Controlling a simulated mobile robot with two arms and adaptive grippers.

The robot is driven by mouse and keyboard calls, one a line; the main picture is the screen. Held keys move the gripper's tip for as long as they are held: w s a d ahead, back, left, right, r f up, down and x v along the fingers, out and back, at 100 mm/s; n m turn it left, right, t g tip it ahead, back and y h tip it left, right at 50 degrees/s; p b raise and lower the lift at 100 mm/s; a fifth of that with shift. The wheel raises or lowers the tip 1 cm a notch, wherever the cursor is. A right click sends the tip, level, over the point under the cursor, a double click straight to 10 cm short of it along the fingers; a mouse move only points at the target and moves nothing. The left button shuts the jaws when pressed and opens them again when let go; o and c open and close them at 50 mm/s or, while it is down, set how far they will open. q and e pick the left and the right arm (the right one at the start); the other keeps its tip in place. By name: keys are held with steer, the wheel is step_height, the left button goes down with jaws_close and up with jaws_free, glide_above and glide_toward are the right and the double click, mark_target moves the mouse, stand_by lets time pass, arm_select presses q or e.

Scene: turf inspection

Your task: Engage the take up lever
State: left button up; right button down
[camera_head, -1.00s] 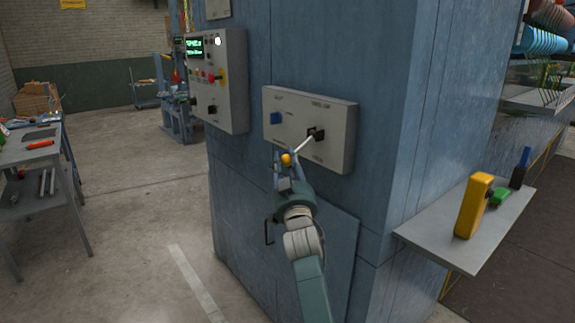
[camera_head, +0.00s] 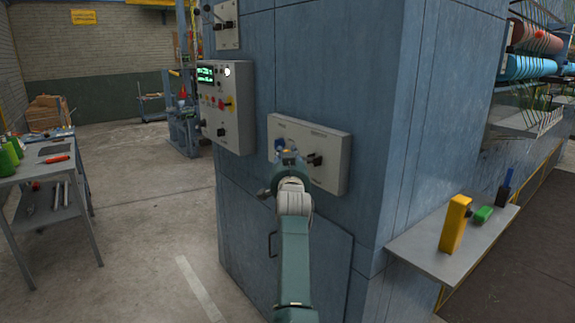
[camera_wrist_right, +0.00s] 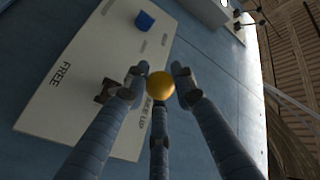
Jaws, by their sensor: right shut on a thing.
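The take-up lever has a yellow ball knob (camera_wrist_right: 160,86), seen in the right wrist view between the fingers of my right gripper (camera_wrist_right: 155,80). In the head view my right gripper (camera_head: 287,153) is in front of the pale panel (camera_head: 335,145) and hides the knob and most of the shaft. The lever's dark pivot block (camera_head: 314,160) shows just right of the gripper. In the wrist view the panel (camera_wrist_right: 80,70) carries the word "FREE" and a partly covered "...KE UP" label behind the knob. My left gripper is not in view.
A blue knob (camera_wrist_right: 144,19) is on the same panel. A control box (camera_head: 228,100) with a green display hangs to the left. A shelf (camera_head: 440,258) at right holds a yellow block (camera_head: 455,224) and small items. A workbench (camera_head: 40,165) stands far left.

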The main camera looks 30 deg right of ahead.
steer(key=shift+d+r, duration=0.15)
steer(key=shift+r, duration=0.45)
steer(key=shift+d+r, duration=0.15)
steer(key=shift+r, duration=0.4)
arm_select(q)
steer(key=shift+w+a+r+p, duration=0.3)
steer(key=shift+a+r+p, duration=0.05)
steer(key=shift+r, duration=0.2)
arm_select(e)
steer(key=shift+d+r, duration=0.3)
steer(key=shift+r, duration=0.1)
steer(key=shift+d, duration=0.1)
steer(key=c, duration=1.4)
jaws_free()
steer(key=shift+c, duration=0.2)
steer(key=shift+f, duration=0.25)
steer(key=shift+s+a+f, duration=0.1)
steer(key=shift+s+a, duration=0.2)
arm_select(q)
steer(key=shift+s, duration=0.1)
arm_select(e)
steer(key=r+v, duration=0.1)
steer(key=v, duration=1)
steer(key=shift+f, duration=0.45)
